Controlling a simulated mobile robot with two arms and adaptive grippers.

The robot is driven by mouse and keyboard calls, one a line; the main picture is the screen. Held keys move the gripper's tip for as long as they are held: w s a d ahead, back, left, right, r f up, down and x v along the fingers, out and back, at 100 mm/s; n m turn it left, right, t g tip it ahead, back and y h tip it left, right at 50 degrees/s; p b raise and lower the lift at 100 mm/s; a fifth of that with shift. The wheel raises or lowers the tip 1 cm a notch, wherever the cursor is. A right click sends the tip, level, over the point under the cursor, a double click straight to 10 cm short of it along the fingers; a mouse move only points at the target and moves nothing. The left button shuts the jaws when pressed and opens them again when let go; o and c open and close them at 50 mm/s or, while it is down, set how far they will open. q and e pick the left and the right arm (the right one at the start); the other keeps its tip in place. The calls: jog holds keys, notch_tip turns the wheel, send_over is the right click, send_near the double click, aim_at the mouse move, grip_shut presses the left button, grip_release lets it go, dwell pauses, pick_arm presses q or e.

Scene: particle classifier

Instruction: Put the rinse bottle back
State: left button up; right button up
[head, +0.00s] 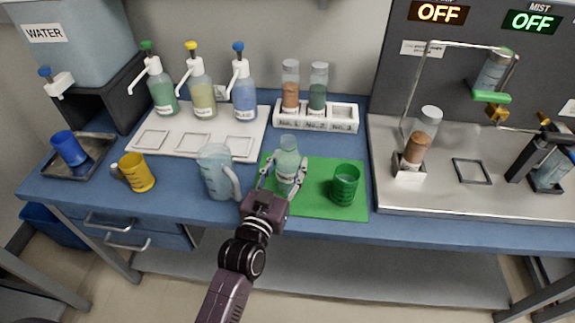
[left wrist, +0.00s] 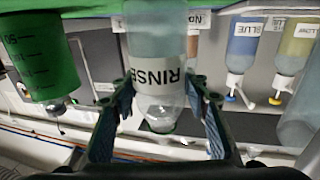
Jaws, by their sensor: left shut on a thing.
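The rinse bottle (head: 288,163) is pale green and translucent, upright at the green mat (head: 314,209). My left gripper (head: 283,183) is shut around its body, with a finger on each side. In the left wrist view, which is upside down, the rinse bottle (left wrist: 158,70) with its RINSE label stands between the fingers (left wrist: 160,110). I cannot tell whether its base touches the mat. A green cup (head: 344,184) stands on the mat just right of the bottle; it also shows in the left wrist view (left wrist: 38,60). My right gripper is not in view.
A clear jug (head: 217,172) stands close left of the gripper, and a yellow cup (head: 138,172) further left. Behind are a white tray (head: 190,146) with pump bottles and a white rack (head: 317,127) with two vials. A metal station (head: 450,195) fills the right.

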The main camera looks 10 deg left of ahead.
pick_arm(q)
jog(key=shift+f, duration=0.1)
jog(key=o, duration=1.4)
jog(key=shift+f, duration=0.1)
jog(key=shift+o, duration=0.5)
jog(key=b+v, duration=0.1)
jog(key=v, duration=1)
jog(key=shift+s+a+r, duration=0.1)
jog(key=shift+s+r, duration=0.1)
jog(key=shift+s, duration=0.3)
